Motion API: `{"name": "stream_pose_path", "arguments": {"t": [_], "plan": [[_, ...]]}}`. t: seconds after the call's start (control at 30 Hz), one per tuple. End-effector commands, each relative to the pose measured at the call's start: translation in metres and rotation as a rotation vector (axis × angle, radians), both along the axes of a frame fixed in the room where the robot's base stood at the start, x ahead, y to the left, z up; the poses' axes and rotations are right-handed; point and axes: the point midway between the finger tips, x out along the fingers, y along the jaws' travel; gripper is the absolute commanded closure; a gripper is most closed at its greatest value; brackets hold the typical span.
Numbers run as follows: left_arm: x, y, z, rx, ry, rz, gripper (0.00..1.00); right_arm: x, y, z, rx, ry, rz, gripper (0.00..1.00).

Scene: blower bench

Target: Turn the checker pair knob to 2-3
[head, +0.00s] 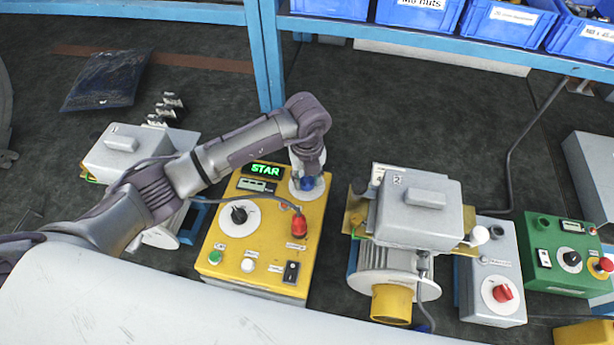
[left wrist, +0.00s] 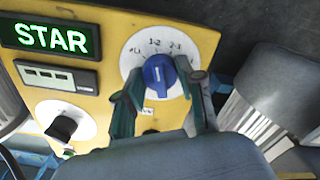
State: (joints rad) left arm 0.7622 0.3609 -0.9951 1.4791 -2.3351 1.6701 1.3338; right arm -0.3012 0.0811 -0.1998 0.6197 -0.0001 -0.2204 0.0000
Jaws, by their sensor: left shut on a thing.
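The yellow checker box (head: 225,262) stands on the bench, its display (left wrist: 46,39) reading STAR in green. Its blue pair knob (left wrist: 157,76) sits on a white dial (left wrist: 137,50) with the marks 1-2 and 2-3 along its upper edge. The knob's white line points roughly up, nearer 1-2 than 2-3. My left gripper (left wrist: 161,90) is shut on this knob, with one finger on each side. In the head view my left gripper (head: 307,168) reaches down over the dial and hides part of the knob (head: 307,183). My right gripper is not in view.
The box also has a black knob (head: 239,213), a red lamp-like part (head: 299,224) and buttons near its front. A blower motor (head: 398,268) stands to the right, beside a grey box (head: 492,300) and a green box (head: 556,262). Blue bins (head: 415,14) line the back shelf.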

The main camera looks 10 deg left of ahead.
Motion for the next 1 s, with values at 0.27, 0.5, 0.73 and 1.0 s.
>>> {"name": "stream_pose_path", "arguments": {"t": [0.27,0.5,0.73,1.0], "plan": [[0.001,0.001,-0.002,0.001,-0.002,-0.069,0.97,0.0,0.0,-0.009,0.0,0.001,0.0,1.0],[0.001,0.001,-0.003,0.002,-0.004,-0.234,0.97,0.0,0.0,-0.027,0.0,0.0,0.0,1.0],[0.001,0.001,-0.003,0.002,-0.004,-0.42,0.97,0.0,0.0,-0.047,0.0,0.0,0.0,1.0],[0.001,0.001,-0.002,0.001,-0.003,-0.591,0.97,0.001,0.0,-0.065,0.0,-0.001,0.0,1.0]]}}
